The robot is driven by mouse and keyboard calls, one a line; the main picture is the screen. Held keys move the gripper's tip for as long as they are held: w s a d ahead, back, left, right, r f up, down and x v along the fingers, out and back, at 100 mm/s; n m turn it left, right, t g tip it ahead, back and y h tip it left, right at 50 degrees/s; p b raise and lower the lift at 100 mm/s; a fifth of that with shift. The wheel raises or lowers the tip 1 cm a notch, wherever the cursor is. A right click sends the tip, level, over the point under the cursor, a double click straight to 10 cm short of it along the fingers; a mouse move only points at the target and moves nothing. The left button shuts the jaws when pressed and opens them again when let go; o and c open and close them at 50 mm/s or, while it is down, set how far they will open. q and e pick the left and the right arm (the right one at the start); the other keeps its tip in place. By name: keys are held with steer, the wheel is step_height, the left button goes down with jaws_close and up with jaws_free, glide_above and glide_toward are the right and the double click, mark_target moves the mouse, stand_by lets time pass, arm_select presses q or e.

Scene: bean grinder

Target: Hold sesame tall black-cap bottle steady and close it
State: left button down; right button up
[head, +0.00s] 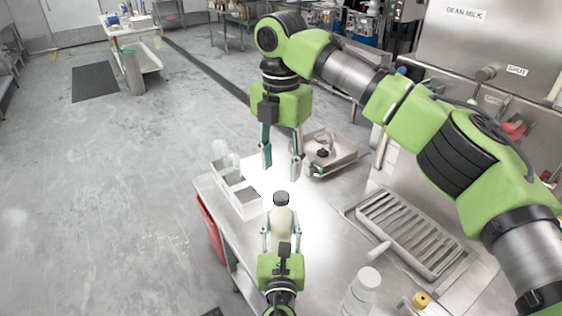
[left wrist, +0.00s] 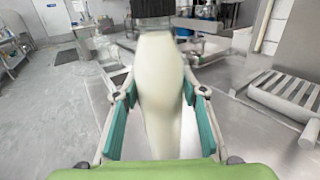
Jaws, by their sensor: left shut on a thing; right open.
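The sesame bottle (head: 282,222) is pale cream with a black cap (head: 281,198) on top, and stands upright over the bright worktop. My left gripper (head: 281,232) is shut around its body, from the near side. In the left wrist view the bottle (left wrist: 160,95) fills the middle between the teal finger pads, and the dark cap (left wrist: 152,8) shows at the top edge. My right gripper (head: 282,165) is open and empty, pointing down, above and beyond the cap and apart from it. I cannot tell whether the cap is seated fully.
White bins (head: 243,198) stand left of the bottle at the table edge. A metal scale-like tray (head: 330,155) is behind on the right. A slatted drain tray (head: 415,232) lies to the right. A clear bottle (head: 361,292) and a yellow-capped item (head: 421,300) are at the front right.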

mark_target(281, 195)
steer(key=shift+f, duration=0.1)
steer(key=shift+f, duration=3.9)
